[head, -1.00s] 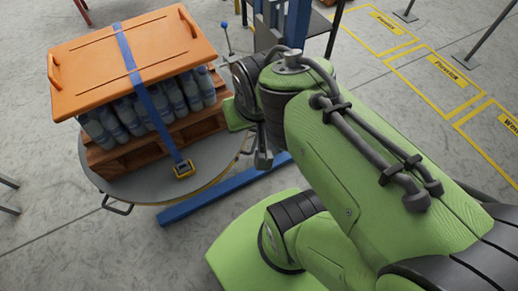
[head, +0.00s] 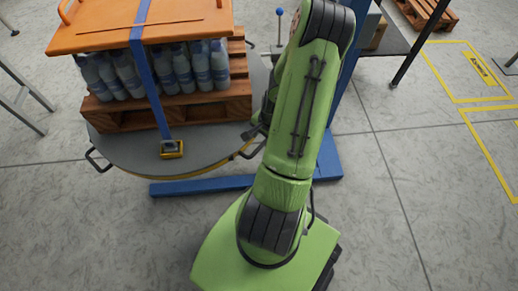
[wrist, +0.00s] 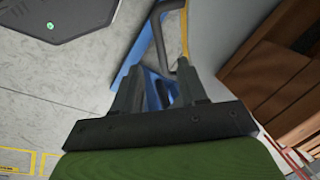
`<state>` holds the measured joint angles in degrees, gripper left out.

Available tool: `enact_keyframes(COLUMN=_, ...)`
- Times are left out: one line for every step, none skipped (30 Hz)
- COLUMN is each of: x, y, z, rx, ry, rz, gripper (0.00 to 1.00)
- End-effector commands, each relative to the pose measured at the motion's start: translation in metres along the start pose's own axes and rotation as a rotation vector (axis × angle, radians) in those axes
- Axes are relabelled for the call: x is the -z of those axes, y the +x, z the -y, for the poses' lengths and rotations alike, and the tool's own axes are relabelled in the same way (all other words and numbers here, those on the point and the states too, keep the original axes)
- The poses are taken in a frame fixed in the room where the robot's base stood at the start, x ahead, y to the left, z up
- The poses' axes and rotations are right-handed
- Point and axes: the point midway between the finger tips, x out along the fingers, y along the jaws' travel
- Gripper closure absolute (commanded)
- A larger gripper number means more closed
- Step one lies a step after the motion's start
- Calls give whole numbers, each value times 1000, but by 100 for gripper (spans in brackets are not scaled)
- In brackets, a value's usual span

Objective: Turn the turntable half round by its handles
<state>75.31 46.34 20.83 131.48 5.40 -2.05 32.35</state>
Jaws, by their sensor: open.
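The round grey turntable (head: 125,150) has a yellow-edged rim and bears a loaded wooden pallet. One dark loop handle (head: 97,162) sticks out at its left front. Another handle (head: 253,148) shows at its right front, beside my arm. In the wrist view, a grey loop handle (wrist: 158,32) stands at the turntable's edge (wrist: 210,35), just beyond and between my fingertips. My gripper (wrist: 160,75) is open, with nothing seen held between its fingers. In the head view, my arm mostly hides the gripper. I cannot tell whether a finger touches the handle.
The wooden pallet (head: 190,108) carries several bottles (head: 165,70) under an orange lid (head: 190,20), held by a blue strap (head: 150,90) with a yellow buckle. Blue floor beams (head: 195,185) run below the turntable. A blue post and grey table stand behind my arm.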

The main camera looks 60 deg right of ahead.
Motion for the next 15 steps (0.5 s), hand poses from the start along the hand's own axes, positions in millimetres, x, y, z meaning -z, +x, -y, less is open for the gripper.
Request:
enact_keyframes(x=-1, y=19, z=-1, rx=0, ry=-1, rz=5, gripper=58)
enact_keyframes(x=-1, y=26, z=-1, rx=-1, ry=-1, rz=5, gripper=58)
enact_keyframes(x=-1, y=36, z=-1, rx=0, ry=0, rz=4, gripper=58)
enact_keyframes(x=-1, y=44, z=-1, rx=0, ry=0, rz=4, gripper=58)
enact_keyframes(x=-1, y=50, z=-1, rx=-1, ry=-1, rz=4, gripper=58)
enact_keyframes(x=-1, y=58, z=-1, rx=0, ry=-1, rz=4, gripper=58)
enact_keyframes(x=-1, y=64, z=0, rx=1, ry=-1, rz=3, gripper=58)
enact_keyframes(x=-1, y=69, z=0, rx=0, ry=-1, rz=2, gripper=58)
enact_keyframes(x=-1, y=74, z=-1, rx=-1, ry=-1, rz=2, gripper=58)
enact_keyframes(x=-1, y=77, z=-1, rx=-1, ry=-2, rz=2, gripper=58)
enact_keyframes(x=-1, y=79, z=0, rx=-1, ry=-2, rz=2, gripper=58)
enact_keyframes(x=0, y=82, z=0, rx=0, ry=-2, rz=1, gripper=58)
enact_keyframes(x=0, y=83, z=0, rx=0, ry=-2, rz=0, gripper=58)
enact_keyframes(x=0, y=83, z=0, rx=1, ry=-2, rz=0, gripper=58)
enact_keyframes(x=0, y=84, z=0, rx=1, ry=-2, rz=0, gripper=58)
